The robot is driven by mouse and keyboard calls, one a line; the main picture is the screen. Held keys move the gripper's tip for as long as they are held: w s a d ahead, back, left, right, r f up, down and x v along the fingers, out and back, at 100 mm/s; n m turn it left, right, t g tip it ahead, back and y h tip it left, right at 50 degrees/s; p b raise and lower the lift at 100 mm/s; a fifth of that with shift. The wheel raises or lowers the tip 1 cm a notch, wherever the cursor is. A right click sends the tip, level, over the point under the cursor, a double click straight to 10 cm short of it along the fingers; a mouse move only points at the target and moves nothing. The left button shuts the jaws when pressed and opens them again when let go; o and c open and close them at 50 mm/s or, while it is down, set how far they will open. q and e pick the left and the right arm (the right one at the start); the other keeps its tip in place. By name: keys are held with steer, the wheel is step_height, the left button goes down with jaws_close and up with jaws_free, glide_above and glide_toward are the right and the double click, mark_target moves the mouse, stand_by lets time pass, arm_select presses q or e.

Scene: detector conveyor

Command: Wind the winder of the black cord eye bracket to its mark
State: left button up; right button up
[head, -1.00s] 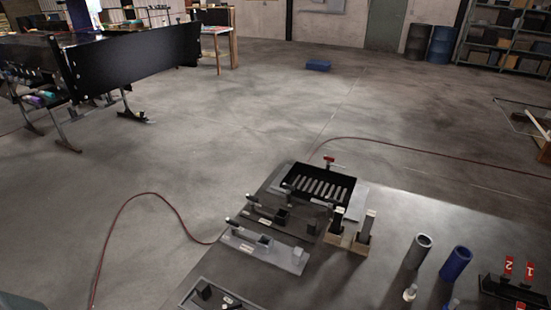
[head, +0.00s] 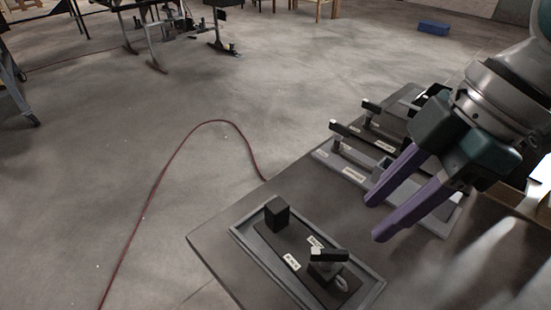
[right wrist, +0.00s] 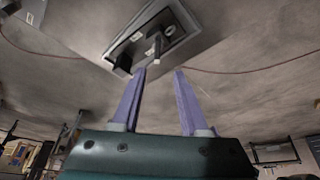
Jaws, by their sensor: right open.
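A black bracket plate (head: 282,241) with labels too small to read lies in a grey tray (head: 259,260) at the table's near corner. It carries an upright black block (head: 277,215) and a winder with a short black bar handle (head: 329,255); a small pale ring shows beside the winder. In the right wrist view the bar handle (right wrist: 156,46) and the block (right wrist: 122,64) show beyond the fingertips. My right gripper (head: 376,219) is open and empty, purple fingers apart, above and right of the winder, not touching it. My left gripper is not in view.
More bracket plates with black handles, such as a grey one (head: 340,168), stand farther back on the table, partly behind my right gripper. A red cord (head: 160,180) lies on the floor left of the table. A blue box (head: 434,28) lies far off.

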mark_target(331, 252)
steer(key=b+x, duration=0.1)
steer(key=x, duration=0.9)
steer(key=shift+w+f, duration=0.2)
steer(key=shift+f, duration=0.05)
jaws_close()
